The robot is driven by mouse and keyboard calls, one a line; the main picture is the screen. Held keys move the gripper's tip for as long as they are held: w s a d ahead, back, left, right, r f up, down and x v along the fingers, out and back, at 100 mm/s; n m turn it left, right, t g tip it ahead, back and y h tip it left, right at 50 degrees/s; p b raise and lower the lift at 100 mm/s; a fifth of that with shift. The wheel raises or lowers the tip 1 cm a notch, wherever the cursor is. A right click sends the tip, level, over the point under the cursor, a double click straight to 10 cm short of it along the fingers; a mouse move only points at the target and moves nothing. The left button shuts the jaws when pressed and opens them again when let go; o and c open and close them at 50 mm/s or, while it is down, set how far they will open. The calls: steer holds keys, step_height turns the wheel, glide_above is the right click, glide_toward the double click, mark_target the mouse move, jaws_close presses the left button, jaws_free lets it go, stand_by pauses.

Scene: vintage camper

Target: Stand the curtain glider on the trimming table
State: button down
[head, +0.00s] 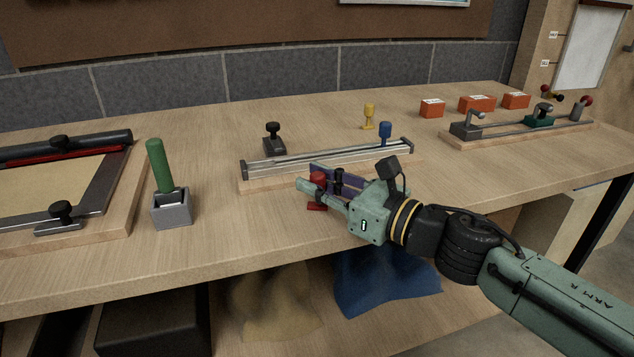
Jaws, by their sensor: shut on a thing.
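My gripper (311,188) reaches in from the right over the front of the wooden bench (220,235). It is shut on a small red piece, likely the curtain glider (318,178). The piece has a round red top and a flat red foot (317,207); the fingers hide its middle. It looks upright; whether the foot touches the bench is hard to tell. A purple part (335,173) shows just behind the fingers, partly hidden. Which surface is the trimming table is not clear; a framed board with a pale sheet (50,190) lies at the left.
A metal rail (280,163) on a wooden strip lies just behind my gripper. Behind it stand black (273,138), yellow (369,115) and blue (385,132) pieces. A grey holder (172,210) with a green handle stands left. Orange boxes (477,104) and another rail (500,128) are right.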

steer(key=c, duration=1.4)
jaws_free()
steer(key=shift+c, duration=0.2)
